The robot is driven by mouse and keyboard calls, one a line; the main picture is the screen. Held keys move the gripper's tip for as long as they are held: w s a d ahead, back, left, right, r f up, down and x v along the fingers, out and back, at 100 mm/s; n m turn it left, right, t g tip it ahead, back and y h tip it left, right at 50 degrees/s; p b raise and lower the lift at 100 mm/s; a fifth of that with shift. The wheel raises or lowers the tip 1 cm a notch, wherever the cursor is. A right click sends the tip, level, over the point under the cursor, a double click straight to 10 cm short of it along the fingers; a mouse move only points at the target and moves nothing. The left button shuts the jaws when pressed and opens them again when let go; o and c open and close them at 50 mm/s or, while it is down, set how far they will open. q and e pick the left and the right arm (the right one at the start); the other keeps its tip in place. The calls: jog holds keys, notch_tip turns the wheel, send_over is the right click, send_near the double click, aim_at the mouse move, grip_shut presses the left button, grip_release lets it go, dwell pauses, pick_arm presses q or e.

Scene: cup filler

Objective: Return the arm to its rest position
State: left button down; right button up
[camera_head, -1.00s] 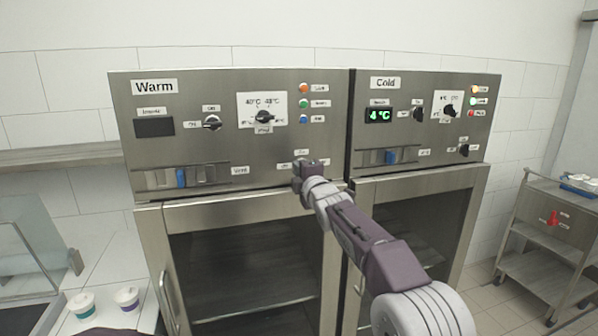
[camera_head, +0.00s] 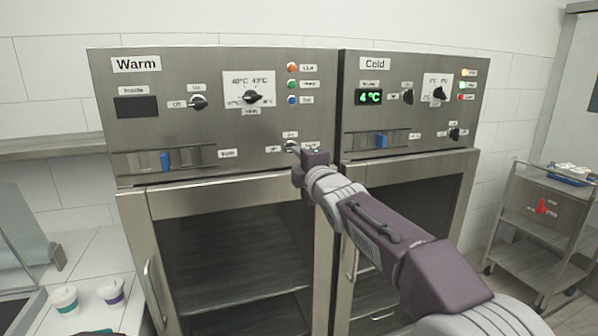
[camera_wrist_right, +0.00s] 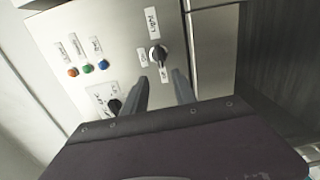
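My right arm reaches in from the lower right of the head view. Its gripper (camera_head: 300,160) is at the bottom right of the Warm cabinet's control panel (camera_head: 215,125), just below a small knob (camera_head: 291,146). In the right wrist view the gripper's two fingers (camera_wrist_right: 161,90) are apart, with nothing held between them. The same knob (camera_wrist_right: 157,54) lies beyond the fingertips, and I see no firm contact. My left gripper is not in view.
The Cold cabinet (camera_head: 415,120) stands right of the Warm one, with its display at 4 °C. The Warm display (camera_head: 137,106) is dark. Two lidded cups (camera_head: 64,298) (camera_head: 111,292) sit at the lower left. A metal cart (camera_head: 540,225) stands at the right.

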jog(key=shift+s+d, duration=0.1)
jog(key=shift+s, duration=0.2)
jog(key=s+d+f+m+g+h, duration=0.25)
jog(key=d+f, duration=0.25)
jog(key=f, duration=0.3)
jog(key=s+d+f+m+g+h+p, duration=0.1)
jog(key=s+d+f+m+g, duration=0.15)
jog(key=s+d+f, duration=0.4)
jog(key=d+f+m+g+h, duration=0.2)
jog(key=d+f+m, duration=0.1)
jog(key=f, duration=0.7)
jog(key=s+d+f+m+g, duration=0.1)
jog(key=s+f+m+g, duration=0.3)
jog(key=s+f+m, duration=0.3)
jog(key=s+d+f+m+g, duration=0.1)
jog(key=s+f+m+g, duration=0.4)
jog(key=s+f, duration=0.5)
jog(key=s+m, duration=0.2)
jog(key=s, duration=0.6)
jog(key=shift+s+f, duration=0.2)
jog(key=shift+f, duration=0.15)
